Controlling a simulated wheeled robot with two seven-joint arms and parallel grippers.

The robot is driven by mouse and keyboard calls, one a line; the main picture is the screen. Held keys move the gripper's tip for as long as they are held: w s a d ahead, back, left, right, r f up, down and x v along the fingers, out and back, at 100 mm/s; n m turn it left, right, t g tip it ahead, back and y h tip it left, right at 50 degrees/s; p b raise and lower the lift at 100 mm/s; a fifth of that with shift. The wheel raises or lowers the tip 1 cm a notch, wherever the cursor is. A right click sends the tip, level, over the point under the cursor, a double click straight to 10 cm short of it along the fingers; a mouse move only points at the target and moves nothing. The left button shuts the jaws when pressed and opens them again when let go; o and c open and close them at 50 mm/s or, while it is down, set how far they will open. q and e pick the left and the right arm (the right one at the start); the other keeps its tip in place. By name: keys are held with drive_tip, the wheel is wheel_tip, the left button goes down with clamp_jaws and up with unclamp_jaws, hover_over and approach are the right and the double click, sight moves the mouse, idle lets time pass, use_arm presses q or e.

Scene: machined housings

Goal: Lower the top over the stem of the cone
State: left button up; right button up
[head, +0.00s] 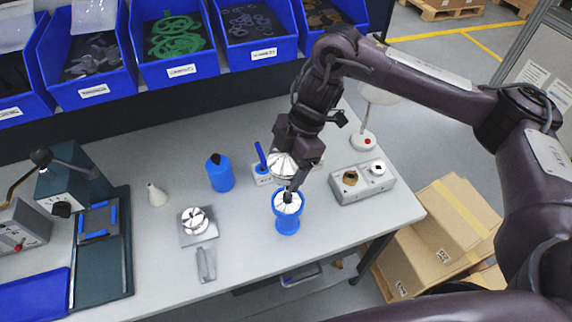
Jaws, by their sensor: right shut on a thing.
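My right gripper (299,174) is shut on a silver, ribbed top (281,164), which it holds above the table. A blue cup-shaped stand (287,225) is on the table below and holds a silver cone (288,205). A dark stem (289,192) shows at the middle of the cone. In the picture the top is just above and slightly left of the stem. The top appears apart from the cone, but the gripper partly hides the space between them. My left gripper is not in view.
A grey two-socket block (362,182) and a lamp (364,140) are on the right. Blue bins (181,71) line the back. The front table area is mostly clear.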

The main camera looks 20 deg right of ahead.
sight(286, 195)
drive_tip(key=shift+d, duration=0.15)
drive_tip(key=shift+d+f, duration=0.1)
drive_tip(key=shift+f, duration=0.05)
wheel_tip(286, 195, down, 2)
drive_tip(key=shift+f+b, duration=0.2)
drive_tip(key=shift+b, duration=0.45)
drive_tip(key=shift+f+b, duration=0.45)
drive_tip(key=shift+f, duration=0.3)
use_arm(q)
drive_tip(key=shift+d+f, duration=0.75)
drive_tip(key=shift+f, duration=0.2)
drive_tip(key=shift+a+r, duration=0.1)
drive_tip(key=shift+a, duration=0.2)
use_arm(e)
drive_tip(key=shift+f, duration=0.1)
use_arm(q)
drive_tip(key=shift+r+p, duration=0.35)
drive_tip(key=shift+p, duration=0.15)
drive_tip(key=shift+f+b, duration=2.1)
use_arm(e)
drive_tip(key=shift+f, duration=3.45)
drive_tip(key=o, duration=1.2)
